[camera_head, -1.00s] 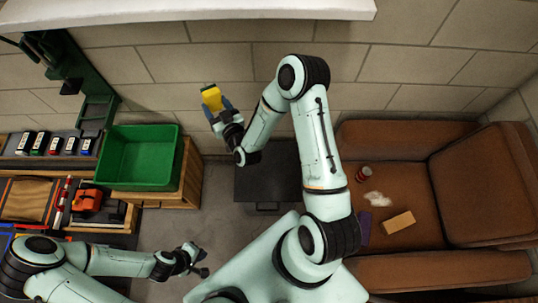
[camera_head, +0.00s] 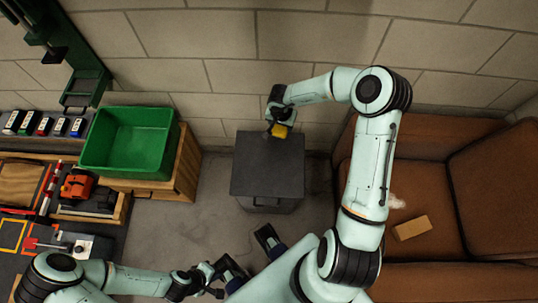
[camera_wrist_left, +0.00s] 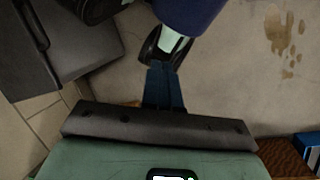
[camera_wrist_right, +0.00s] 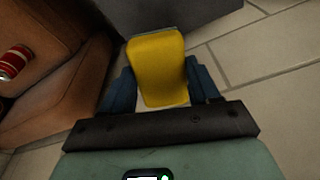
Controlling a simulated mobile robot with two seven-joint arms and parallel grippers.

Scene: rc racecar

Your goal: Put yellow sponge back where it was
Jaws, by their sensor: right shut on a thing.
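The yellow sponge (camera_head: 281,130) is between the fingers of my right gripper (camera_head: 279,122), which is shut on it. In the head view they are over the back edge of the dark grey cabinet (camera_head: 267,170); the height of the gap is hard to judge. In the right wrist view the sponge (camera_wrist_right: 158,70) sits between both blue fingers, with the grey cabinet (camera_wrist_right: 190,12) just beyond it. My left gripper is low at the front, near my base; in the left wrist view its fingers (camera_wrist_left: 165,75) are together and empty.
A green bin (camera_head: 130,143) stands on a wooden cabinet at the left. A brown sofa (camera_head: 430,190) at the right holds an orange-tan block (camera_head: 411,228) and a red can (camera_wrist_right: 13,62). Floor is clear between the wooden and grey cabinets.

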